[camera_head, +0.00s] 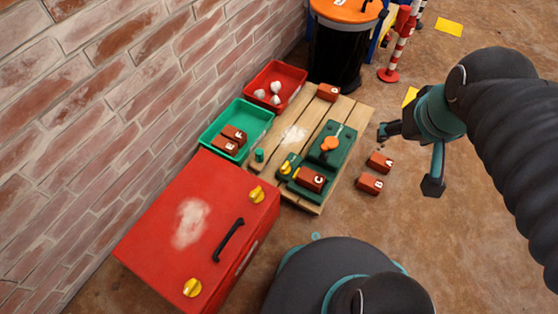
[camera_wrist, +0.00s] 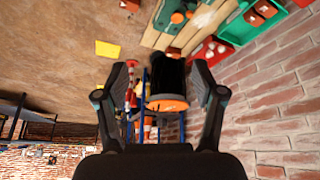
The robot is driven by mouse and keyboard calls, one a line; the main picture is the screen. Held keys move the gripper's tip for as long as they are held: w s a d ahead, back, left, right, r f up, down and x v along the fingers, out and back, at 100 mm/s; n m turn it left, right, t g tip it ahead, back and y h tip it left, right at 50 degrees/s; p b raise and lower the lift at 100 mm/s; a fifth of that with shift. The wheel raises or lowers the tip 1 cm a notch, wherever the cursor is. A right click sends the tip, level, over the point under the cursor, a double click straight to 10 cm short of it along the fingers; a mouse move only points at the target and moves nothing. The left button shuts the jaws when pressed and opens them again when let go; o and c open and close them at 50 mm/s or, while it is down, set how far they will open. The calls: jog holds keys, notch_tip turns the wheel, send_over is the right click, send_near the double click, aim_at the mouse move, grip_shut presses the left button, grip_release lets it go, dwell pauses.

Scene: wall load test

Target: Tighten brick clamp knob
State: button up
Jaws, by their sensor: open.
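A green clamp (camera_head: 300,192) lies on the near end of the wooden pallet (camera_head: 285,112), with brick C (camera_head: 312,178) in it. A yellow knob (camera_head: 286,168) sits at the clamp's left end. I cannot tell how tight it is. Behind it on the pallet is a green block with an orange handle (camera_head: 330,144); part of a green fixture (camera_wrist: 172,14) shows at the top of the wrist view. My gripper (camera_head: 409,158) is open and empty, to the right of the pallet, apart from the clamp. Its spread fingers (camera_wrist: 160,80) also show in the wrist view.
Bricks A (camera_head: 380,161) and B (camera_head: 370,183) lie on the floor beside the pallet. A green tray (camera_head: 262,118) holds bricks; a red tray (camera_head: 300,72) holds white lumps. A red cabinet (camera_head: 160,240) stands near left by the brick wall. An orange-lidded bin (camera_head: 337,58) stands behind.

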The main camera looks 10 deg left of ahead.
jog(key=w+a+f+n+g+p, duration=0.1)
jog(key=w+a+f+n+g, duration=0.15)
jog(key=w+a, duration=0.45)
jog(key=n+g+p, duration=0.3)
jog(key=n+p, duration=0.1)
jog(key=n, duration=0.7)
send_over(285, 165)
notch_tip(285, 165, down, 30)
jog(key=shift+m, duration=0.25)
notch_tip(285, 165, down, 14)
jog(key=shift+r+b, duration=0.15)
jog(key=shift+b, duration=0.3)
jog(key=c, duration=1.1)
